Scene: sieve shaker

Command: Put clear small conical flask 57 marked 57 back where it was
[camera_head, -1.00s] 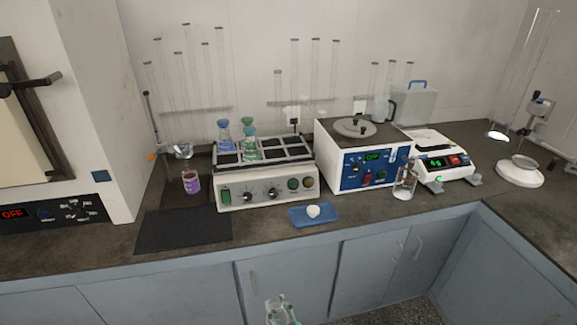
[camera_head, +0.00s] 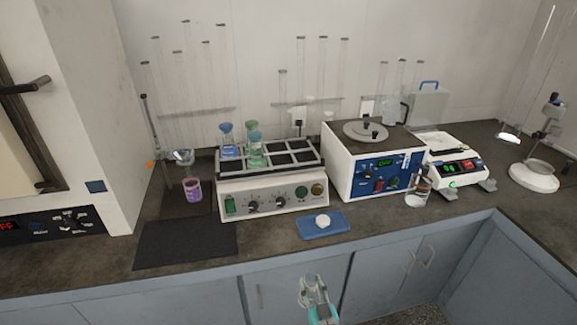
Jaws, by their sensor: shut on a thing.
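A small clear conical flask (camera_head: 313,290) is at the bottom of the head view, in front of the blue cabinet doors and below the counter edge. My gripper (camera_head: 322,312), with a teal part showing, is shut on it from below in the picture. Its fingers are partly out of frame, and the mark on the flask is too small to read. The shaker (camera_head: 270,203) on the counter holds a blue-stoppered flask (camera_head: 228,146) and green-tinted flasks (camera_head: 255,150) at the left of its rack. Several dark rack places to their right are empty.
A blue tray (camera_head: 308,233) with a white item lies before the shaker. A white-and-blue bath (camera_head: 368,175), a glass vessel (camera_head: 420,187) and a balance (camera_head: 458,170) stand to the right.

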